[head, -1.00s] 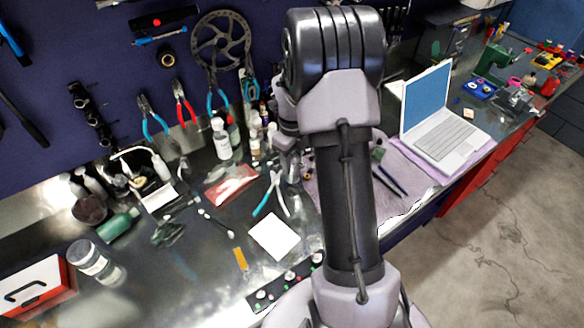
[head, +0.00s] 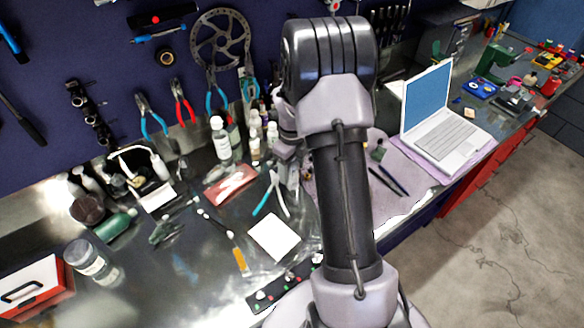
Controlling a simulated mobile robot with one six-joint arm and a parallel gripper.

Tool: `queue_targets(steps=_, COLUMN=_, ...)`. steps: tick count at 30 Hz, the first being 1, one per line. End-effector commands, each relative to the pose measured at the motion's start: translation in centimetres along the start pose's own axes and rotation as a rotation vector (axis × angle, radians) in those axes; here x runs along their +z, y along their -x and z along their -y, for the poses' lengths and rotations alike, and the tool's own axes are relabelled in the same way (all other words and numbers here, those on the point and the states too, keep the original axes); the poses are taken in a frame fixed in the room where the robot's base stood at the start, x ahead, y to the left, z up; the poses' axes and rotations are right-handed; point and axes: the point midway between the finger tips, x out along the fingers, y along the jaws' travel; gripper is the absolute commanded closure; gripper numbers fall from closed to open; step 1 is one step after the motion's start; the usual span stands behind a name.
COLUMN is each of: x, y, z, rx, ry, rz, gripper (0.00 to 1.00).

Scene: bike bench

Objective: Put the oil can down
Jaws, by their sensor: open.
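My gripper (head: 289,179) shows only in part, low over the bench beside the pliers, left of my forearm. Its fingers look small and dim, and the gap between them is not clear; it is open. I cannot pick out the oil can with certainty. A group of small bottles (head: 255,147) stands behind the gripper, apart from it as far as I can see. A small dark green container (head: 378,151) stands on the pale cloth right of my arm. My arm hides the bench between these two places.
Blue-handled pliers (head: 271,196) and a white card (head: 273,237) lie in front of the gripper. A red packet (head: 231,185) lies to their left, and a white bottle (head: 220,138) stands behind it. A laptop (head: 440,125) stands open on the right.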

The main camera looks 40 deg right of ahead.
Motion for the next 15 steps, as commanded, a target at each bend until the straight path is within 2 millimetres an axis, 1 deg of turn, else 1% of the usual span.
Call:
queue_targets(steps=2, x=0.1, y=1.1, z=0.1, rx=-0.002, ry=0.000, rz=0.002, gripper=0.38)
queue_targets(steps=4, x=0.1, y=2.8, z=0.1, rx=-0.003, ry=0.000, rz=0.003, gripper=0.38)
queue_targets(steps=9, x=0.1, y=7.9, z=0.1, rx=-0.004, ry=0.000, rz=0.002, gripper=0.38)
queue_targets(steps=12, x=0.1, y=10.2, z=0.1, rx=-0.003, ry=-0.001, rz=0.003, gripper=0.38)
queue_targets(steps=15, x=0.0, y=11.6, z=0.0, rx=-0.001, ry=0.000, rz=0.000, gripper=0.38)
